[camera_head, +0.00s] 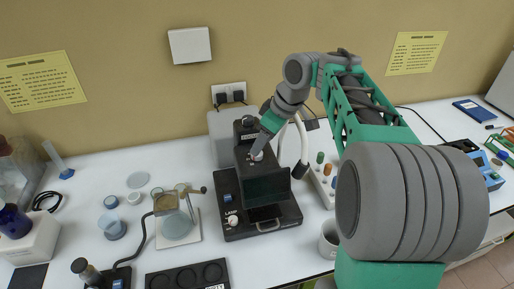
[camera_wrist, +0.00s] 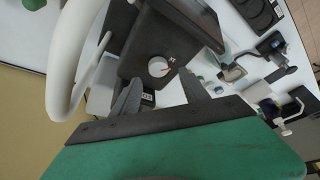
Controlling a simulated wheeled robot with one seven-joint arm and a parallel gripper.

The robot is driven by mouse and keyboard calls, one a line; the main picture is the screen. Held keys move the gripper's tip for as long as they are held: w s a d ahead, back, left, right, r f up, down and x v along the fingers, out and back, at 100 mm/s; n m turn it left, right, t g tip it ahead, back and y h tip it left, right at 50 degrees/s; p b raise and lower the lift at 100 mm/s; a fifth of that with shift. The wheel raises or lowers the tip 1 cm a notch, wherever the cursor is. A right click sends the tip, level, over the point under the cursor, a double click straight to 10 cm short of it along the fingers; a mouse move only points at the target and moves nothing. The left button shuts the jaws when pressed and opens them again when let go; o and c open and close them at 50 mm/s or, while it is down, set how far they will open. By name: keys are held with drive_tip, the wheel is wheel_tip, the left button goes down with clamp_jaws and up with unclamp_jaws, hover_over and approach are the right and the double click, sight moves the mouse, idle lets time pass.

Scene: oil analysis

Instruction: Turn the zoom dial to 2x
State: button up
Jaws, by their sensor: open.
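The zoom dial (camera_wrist: 158,67) is a small round white knob with a red pointer line, on the dark side of the black microscope-like device (camera_wrist: 138,38). In the wrist view the pointer is toward the upper right, near a small white mark too small to read surely. My gripper (camera_wrist: 160,77) is open, its two grey fingers apart on either side of the dial's lower edge; I cannot tell if they touch it. In the head view the black device (camera_head: 264,215) stands on the bench, and my gripper (camera_head: 259,150) reaches its upper part, largely covering the dial.
A white curved tube (camera_head: 302,140) rises close to the right of the device. A rack with coloured knobs (camera_head: 322,180) stands right of it. A stand with a round plate (camera_head: 178,226) and a black tray (camera_head: 187,277) are left and in front.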

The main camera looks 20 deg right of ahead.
drive_tip(key=x, duration=0.4)
drive_tip(key=shift+w+f, duration=0.1)
drive_tip(key=shift+f, duration=0.2)
drive_tip(key=shift+c, duration=0.4)
clamp_jaws()
